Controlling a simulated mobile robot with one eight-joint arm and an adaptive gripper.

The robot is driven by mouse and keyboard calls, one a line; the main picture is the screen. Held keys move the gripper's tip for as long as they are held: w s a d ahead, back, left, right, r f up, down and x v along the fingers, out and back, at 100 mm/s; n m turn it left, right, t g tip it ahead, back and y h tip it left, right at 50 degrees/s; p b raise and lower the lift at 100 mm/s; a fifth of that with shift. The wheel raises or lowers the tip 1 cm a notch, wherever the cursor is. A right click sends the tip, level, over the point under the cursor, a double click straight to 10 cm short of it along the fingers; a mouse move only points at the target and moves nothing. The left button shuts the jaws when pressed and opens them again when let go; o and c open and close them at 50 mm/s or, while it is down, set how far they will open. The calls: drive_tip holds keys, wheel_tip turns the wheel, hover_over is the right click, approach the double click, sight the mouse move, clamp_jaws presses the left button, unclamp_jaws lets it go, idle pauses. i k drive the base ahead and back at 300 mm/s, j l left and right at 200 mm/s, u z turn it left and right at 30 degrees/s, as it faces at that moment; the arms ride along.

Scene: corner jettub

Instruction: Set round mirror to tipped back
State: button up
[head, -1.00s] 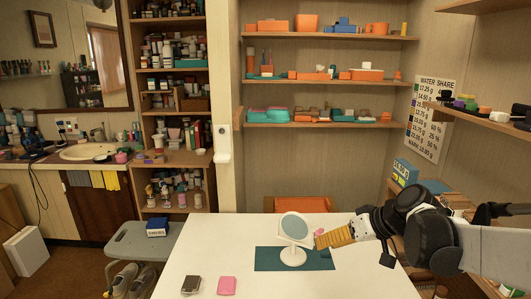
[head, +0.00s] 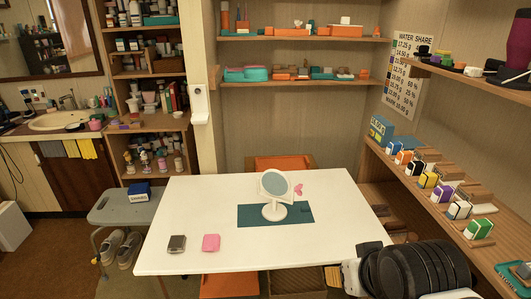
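The round mirror (head: 275,184) has a white rim and a pale face. It stands upright on a white pedestal with a round foot, on a dark teal mat (head: 247,216) on the white table. Its face is turned toward me. It looks tilted a little, but I cannot tell the exact angle from here. Nothing touches the mirror. My arm is at the bottom right, in front of the table's right corner and well apart from the mirror. My gripper's fingers do not show.
A dark grey box (head: 177,243) and a pink pad (head: 211,242) lie at the table's front left. A small pink item (head: 298,189) shows beside the mirror. A grey stool (head: 125,207) is at left; a shelf of coloured boxes (head: 442,194) is at right. The front right tabletop is clear.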

sight(274, 181)
drive_tip(key=i+l, duration=0.25)
drive_tip(key=i, duration=0.25)
drive_tip(key=i+l, duration=0.2)
drive_tip(key=i, duration=0.3)
drive_tip(key=u, duration=0.05)
